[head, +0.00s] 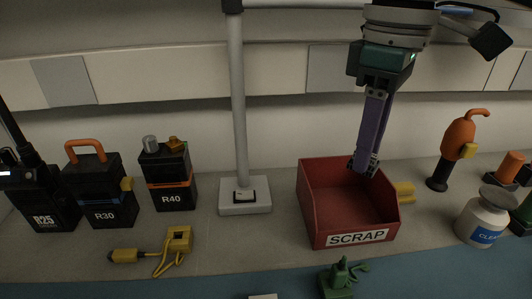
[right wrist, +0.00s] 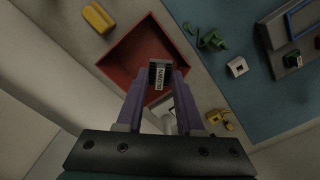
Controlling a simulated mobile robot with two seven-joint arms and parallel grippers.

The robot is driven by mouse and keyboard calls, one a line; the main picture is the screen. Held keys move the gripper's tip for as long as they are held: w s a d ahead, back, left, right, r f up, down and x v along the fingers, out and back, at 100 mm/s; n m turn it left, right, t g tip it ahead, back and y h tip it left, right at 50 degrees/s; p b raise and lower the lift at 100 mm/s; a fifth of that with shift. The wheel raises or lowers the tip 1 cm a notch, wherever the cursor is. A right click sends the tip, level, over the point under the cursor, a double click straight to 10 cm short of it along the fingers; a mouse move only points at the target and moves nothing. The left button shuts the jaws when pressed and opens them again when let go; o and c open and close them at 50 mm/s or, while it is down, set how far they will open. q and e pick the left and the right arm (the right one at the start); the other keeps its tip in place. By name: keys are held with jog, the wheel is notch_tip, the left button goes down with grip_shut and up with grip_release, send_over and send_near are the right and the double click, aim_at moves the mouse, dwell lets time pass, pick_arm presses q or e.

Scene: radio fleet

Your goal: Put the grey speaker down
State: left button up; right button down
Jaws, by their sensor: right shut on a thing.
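My right gripper (head: 364,164) hangs down over the red SCRAP bin (head: 318,215), its purple fingers close together. In the right wrist view my right gripper (right wrist: 157,75) is shut on a small grey block with a pale label, which I take as the grey speaker (right wrist: 157,83). The bin (right wrist: 118,62) lies below it in that view, with its walls around the fingertips. In the head view the held piece is small and dark, and I cannot tell its gap to the bin.
Radios R25 (head: 45,215), R30 (head: 105,205) and R40 (head: 172,190) stand left of the lamp post base (head: 245,203). A yellow device (head: 178,240) lies in front. A green piece (head: 338,278) is before the bin. A cleaner jar (head: 483,220) and orange-black tool (head: 455,150) stand right.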

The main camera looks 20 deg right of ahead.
pick_arm(q)
jog(key=shift+w+a+f+b, duration=0.1)
jog(key=shift+w+f+b, duration=0.2)
jog(key=shift+w+f, duration=0.15)
pick_arm(e)
notch_tip(320, 180, down, 2)
jog(key=shift+w+f, duration=0.15)
jog(key=shift+f, duration=0.1)
pick_arm(q)
jog(key=shift+s+f+b, duration=0.3)
jog(key=shift+f+b, duration=0.05)
jog(key=shift+f, duration=0.1)
pick_arm(e)
notch_tip(320, 180, down, 4)
jog(key=shift+d+f, duration=0.1)
jog(key=shift+d, duration=0.05)
pick_arm(q)
jog(key=shift+f+b, duration=0.5)
pick_arm(e)
notch_tip(320, 180, down, 4)
jog(key=shift+r, duration=0.1)
pick_arm(q)
jog(key=shift+r, duration=0.1)
jog(key=shift+w, duration=0.1)
pick_arm(e)
jog(key=shift+f, duration=0.6)
jog(key=c, duration=0.8)
grip_release()
